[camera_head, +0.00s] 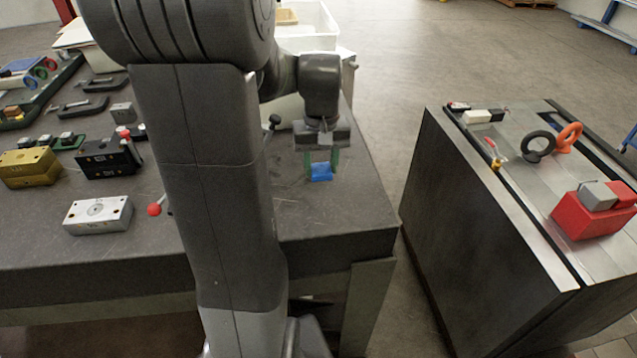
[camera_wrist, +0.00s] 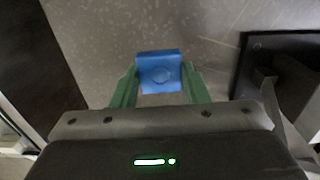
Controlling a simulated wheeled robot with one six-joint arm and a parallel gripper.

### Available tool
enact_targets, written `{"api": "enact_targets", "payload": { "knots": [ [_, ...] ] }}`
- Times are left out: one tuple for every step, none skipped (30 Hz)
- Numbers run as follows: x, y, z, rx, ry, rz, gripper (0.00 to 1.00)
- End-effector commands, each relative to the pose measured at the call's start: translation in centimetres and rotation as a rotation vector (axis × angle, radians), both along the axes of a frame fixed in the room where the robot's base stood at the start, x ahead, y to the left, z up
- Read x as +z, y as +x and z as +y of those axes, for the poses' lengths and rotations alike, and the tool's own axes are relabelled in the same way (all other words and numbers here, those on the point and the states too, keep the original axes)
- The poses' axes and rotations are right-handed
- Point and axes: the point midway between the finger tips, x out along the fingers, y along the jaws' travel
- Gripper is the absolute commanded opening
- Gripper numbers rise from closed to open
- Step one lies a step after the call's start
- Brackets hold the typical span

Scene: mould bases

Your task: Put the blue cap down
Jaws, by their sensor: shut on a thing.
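The blue cap (camera_head: 321,172) is a small blue block with a round mark on its face. It is held between the green fingers of my gripper (camera_head: 321,164), over the right part of the dark grey table (camera_head: 345,215). In the wrist view the blue cap (camera_wrist: 159,72) sits between the two green fingertips of my gripper (camera_wrist: 158,88), and both appear to touch its sides. I cannot tell whether the cap's underside touches the tabletop.
A silver mould base (camera_head: 98,214), a black block (camera_head: 108,158) and a gold block (camera_head: 28,167) stand on the table's left. A separate cabinet (camera_head: 470,200) at the right carries a red box (camera_head: 590,217). The table's right front corner is clear.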

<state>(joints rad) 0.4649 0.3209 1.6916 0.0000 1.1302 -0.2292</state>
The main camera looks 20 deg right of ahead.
Motion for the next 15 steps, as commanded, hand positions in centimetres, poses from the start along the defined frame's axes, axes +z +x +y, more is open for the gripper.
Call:
{"api": "enact_targets", "payload": {
  "knots": [
    [-0.9, 0.0, 0.0, 0.0, 0.002, 0.003, 0.2],
    [-1.3, 0.0, 0.0, 0.0, 0.0, 0.002, 0.2],
    [-1.8, 0.0, 0.0, 0.0, 0.0, 0.002, 0.2],
    [-2.0, 0.0, 0.0, 0.0, 0.0, 0.002, 0.2],
    [-2.2, 0.0, 0.0, 0.0, 0.0, 0.001, 0.2],
    [-2.6, 0.0, 0.0, 0.0, 0.0, 0.0, 0.2],
    [-2.9, 0.0, 0.0, 0.0, 0.0, 0.001, 0.2],
    [-3.3, 0.0, 0.0, 0.0, 0.0, 0.002, 0.2],
    [-4.0, 0.0, 0.0, 0.0, 0.002, 0.003, 0.2],
    [-4.4, -0.1, 0.0, 0.0, 0.002, 0.004, 0.2],
    [-4.9, 0.0, 0.0, 0.0, 0.002, 0.003, 0.2],
    [-5.3, 0.0, 0.0, 0.0, 0.002, 0.003, 0.2],
    [-5.6, 0.0, 0.0, 0.0, 0.0, 0.002, 0.2],
    [-5.9, 0.0, 0.0, 0.0, 0.0, 0.001, 0.2],
    [-6.1, 0.0, 0.0, 0.0, 0.0, 0.001, 0.2]
  ]
}}
